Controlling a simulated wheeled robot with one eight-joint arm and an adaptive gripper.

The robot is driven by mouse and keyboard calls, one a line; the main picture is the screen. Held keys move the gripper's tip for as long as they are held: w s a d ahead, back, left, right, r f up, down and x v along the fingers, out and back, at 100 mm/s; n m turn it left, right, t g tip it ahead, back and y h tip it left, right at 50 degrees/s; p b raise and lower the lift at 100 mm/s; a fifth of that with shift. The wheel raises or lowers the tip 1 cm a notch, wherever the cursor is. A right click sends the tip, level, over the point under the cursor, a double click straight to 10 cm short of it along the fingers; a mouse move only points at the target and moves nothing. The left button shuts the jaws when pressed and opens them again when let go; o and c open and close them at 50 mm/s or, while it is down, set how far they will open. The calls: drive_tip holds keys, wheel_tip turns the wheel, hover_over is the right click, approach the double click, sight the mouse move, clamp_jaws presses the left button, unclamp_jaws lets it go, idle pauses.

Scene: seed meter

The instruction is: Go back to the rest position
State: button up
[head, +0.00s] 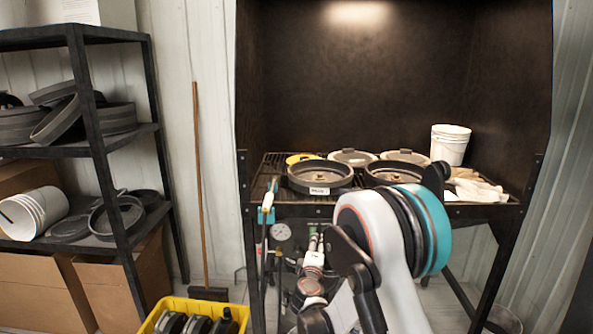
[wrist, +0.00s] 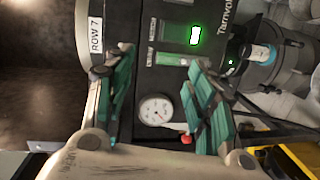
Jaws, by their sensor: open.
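My gripper (wrist: 160,62) is open in the wrist view, its two green-padded fingers apart with nothing between them. Behind them is a dark panel with a lit green display (wrist: 196,34) and a round dial gauge (wrist: 157,110). In the head view my arm reaches forward in front of the bench, and my gripper (head: 316,236) is low before the panel, near the gauge (head: 281,233). Its fingers are small there and hard to make out. The panel is partly hidden by my arm.
The slatted bench (head: 263,181) holds round dishes, one labelled (head: 320,191), a white bucket (head: 449,146) and pale gloves (head: 478,190). A yellow crate (head: 238,311) is at the floor front. A shelf (head: 108,190) stands left; a broom (head: 200,190) leans on the wall.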

drive_tip(key=s+d+r+m+g+h, duration=0.1)
drive_tip(key=s+d+r+m+g, duration=0.4)
drive_tip(key=s+d+r+m, duration=0.7)
drive_tip(key=s+d+r+m+g+y, duration=0.1)
drive_tip(key=s+m+g+y, duration=0.2)
drive_tip(key=s, duration=3)
drive_tip(key=shift+s+d+g+y, duration=0.15)
drive_tip(key=shift+s+g+y, duration=0.25)
drive_tip(key=shift+g, duration=0.2)
drive_tip(key=shift+c, duration=0.2)
